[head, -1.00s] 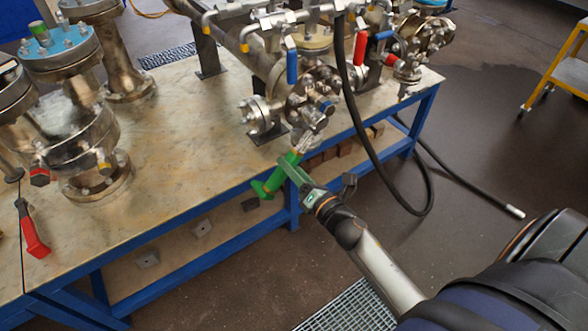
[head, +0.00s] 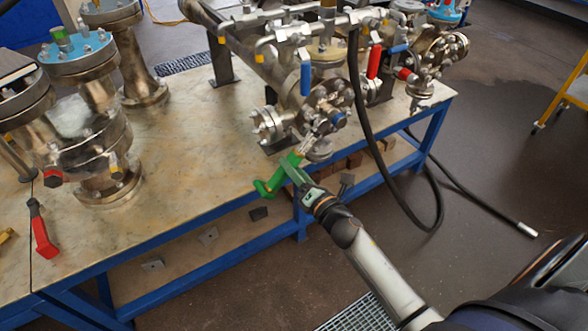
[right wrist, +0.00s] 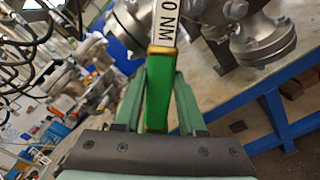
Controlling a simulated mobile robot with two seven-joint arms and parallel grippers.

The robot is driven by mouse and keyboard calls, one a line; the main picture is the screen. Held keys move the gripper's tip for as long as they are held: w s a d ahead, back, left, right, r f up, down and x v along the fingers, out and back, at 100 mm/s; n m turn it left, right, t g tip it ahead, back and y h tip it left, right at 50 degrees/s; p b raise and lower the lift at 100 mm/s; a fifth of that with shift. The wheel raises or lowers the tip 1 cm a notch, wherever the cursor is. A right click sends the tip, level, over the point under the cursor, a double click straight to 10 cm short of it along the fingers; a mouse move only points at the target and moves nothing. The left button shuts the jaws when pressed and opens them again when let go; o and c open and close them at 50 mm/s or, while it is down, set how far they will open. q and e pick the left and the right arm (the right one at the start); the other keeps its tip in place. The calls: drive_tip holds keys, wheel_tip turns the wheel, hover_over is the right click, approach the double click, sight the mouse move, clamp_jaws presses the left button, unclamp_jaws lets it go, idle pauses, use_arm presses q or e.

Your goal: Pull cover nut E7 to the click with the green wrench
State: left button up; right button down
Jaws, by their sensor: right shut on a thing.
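The green wrench (head: 272,185) slants up and to the right from the bench's front edge to the lower side of a bolted flange (head: 325,112). Its metal head end is at the flange's bolts, but I cannot tell whether it sits on a nut. Cover nut E7 cannot be picked out; no label is readable. My right gripper (head: 297,172) is shut on the wrench's green handle. In the right wrist view the handle (right wrist: 159,88) lies between the fingers, with a pale shaft marked "0 NM" (right wrist: 167,22) beyond it. My left gripper is not in view.
A black hose (head: 362,110) hangs just right of the flange and down to the floor. Blue (head: 305,78) and red (head: 374,62) valve levers stand above. A red-handled tool (head: 43,238) lies on the bench at left. The bench top (head: 195,165) between is clear.

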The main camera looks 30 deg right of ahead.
drive_tip(key=shift+w+a+r, duration=0.1)
drive_tip(key=shift+w+r, duration=0.05)
drive_tip(key=shift+w, duration=0.8)
